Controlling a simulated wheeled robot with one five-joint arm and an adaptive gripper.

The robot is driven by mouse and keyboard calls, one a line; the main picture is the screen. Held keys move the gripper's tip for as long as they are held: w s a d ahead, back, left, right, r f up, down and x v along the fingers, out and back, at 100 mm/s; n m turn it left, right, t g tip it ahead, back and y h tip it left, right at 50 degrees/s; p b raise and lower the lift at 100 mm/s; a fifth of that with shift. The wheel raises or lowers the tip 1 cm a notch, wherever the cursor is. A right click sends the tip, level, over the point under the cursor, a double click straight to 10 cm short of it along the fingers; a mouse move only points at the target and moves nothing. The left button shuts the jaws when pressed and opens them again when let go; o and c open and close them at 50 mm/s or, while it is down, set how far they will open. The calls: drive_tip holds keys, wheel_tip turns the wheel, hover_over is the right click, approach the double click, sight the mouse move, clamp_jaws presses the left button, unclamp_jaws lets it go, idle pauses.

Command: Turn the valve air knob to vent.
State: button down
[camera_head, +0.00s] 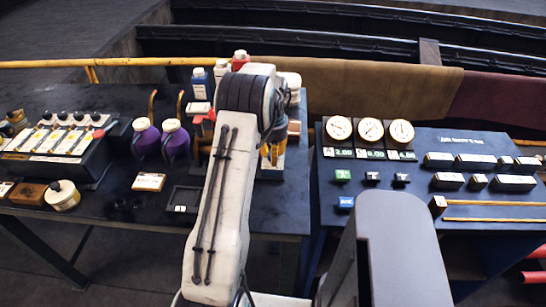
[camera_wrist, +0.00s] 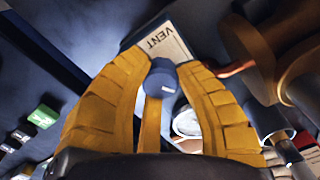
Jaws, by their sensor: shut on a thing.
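In the wrist view my gripper (camera_wrist: 160,85) has its yellow fingers closed around a small dark blue-grey knob (camera_wrist: 160,77) with a pale mark on it. A white card (camera_wrist: 163,45) lettered VENT lies just beyond the knob. In the head view my arm hides the knob and most of the valve. My gripper (camera_head: 270,152) shows there only as a bit of yellow beside the arm, low over the right end of the left bench. I cannot tell from the mark how far the knob is turned.
A brown metal fitting (camera_wrist: 295,65) stands close to the right of my fingers in the wrist view. Purple bottles (camera_head: 175,140) stand left of my arm. A blue panel (camera_head: 400,207) with three gauges (camera_head: 370,130) and labelled blocks stands to the right. A yellow rail (camera_head: 130,62) runs behind.

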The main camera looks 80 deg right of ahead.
drive_tip(key=n+b, duration=0.1)
drive_tip(key=n, duration=0.4)
drive_tip(key=shift+a+f+n, duration=0.1)
drive_tip(key=shift+f+n, duration=0.05)
drive_tip(key=shift+n, duration=0.15)
idle(0.4)
drive_tip(key=c, duration=0.9)
unclamp_jaws()
drive_tip(key=shift+o, duration=0.2)
wheel_tip(320, 180, up, 12)
idle(0.6)
